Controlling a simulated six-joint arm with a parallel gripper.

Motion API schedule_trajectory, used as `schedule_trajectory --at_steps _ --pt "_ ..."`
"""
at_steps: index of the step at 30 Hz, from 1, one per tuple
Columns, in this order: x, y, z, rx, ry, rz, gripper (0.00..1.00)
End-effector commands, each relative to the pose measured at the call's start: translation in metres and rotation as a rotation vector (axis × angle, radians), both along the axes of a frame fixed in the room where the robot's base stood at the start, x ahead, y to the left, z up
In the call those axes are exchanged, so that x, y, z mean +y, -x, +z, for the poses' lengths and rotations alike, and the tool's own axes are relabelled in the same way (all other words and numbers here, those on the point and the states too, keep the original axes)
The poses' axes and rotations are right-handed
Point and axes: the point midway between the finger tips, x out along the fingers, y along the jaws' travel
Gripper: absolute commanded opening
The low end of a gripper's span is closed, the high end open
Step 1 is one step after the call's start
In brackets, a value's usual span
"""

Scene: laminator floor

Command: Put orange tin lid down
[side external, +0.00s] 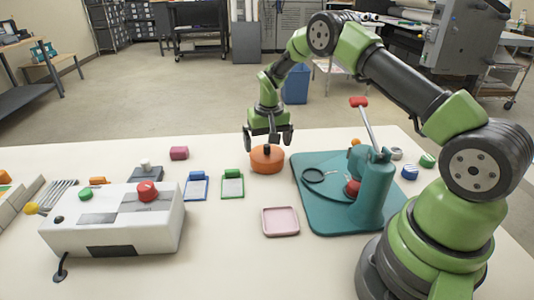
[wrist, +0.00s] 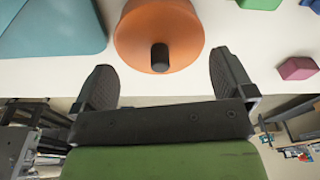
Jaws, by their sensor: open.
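The orange tin lid (side external: 267,160) is a round orange piece with a dark knob on top. It sits on the white table near the far edge, just left of the teal press. I cannot tell whether a tin is under it. In the wrist view the orange lid (wrist: 160,32) and its black knob stand beyond my fingers, between their lines. My gripper (side external: 268,138) is open above the lid, pointing down, with fingers spread to either side of the knob. In the wrist view my gripper (wrist: 165,85) shows its two dark fingers wide apart, with nothing held between them.
A teal press (side external: 335,220) with a red-tipped lever stands right of the lid. Green (side external: 232,185) and blue (side external: 196,186) clipboards lie to the left, a pink tray (side external: 281,222) in front. A white control box (side external: 115,220) is at left. A magenta block (side external: 179,153) sits near the far edge.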

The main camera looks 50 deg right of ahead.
Motion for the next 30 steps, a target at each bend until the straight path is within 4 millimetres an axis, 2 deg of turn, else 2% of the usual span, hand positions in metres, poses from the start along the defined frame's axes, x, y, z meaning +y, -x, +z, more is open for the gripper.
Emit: schedule_trajectory --at_steps 4,12,15,16,20,21,26,28,29,30 --pt "-0.001 -0.002 -0.017 0.000 0.001 -0.001 1.00" --pt "-0.002 -0.002 -0.020 -0.001 0.002 -0.001 1.00" --pt "-0.002 -0.002 -0.020 -0.001 0.002 -0.001 0.77" --pt "-0.002 -0.002 -0.020 -0.001 0.002 0.000 0.72" --pt "-0.002 -0.002 -0.020 -0.001 0.003 0.000 0.72" --pt "-0.002 -0.002 -0.020 -0.001 0.003 0.000 0.68" --pt "-0.002 -0.002 -0.019 -0.001 0.003 0.000 0.68" --pt "-0.002 -0.002 -0.015 -0.004 0.004 0.000 0.61" --pt "-0.002 -0.003 -0.012 -0.004 0.004 0.000 0.36" --pt "-0.002 -0.003 -0.006 -0.004 0.004 0.000 0.00"
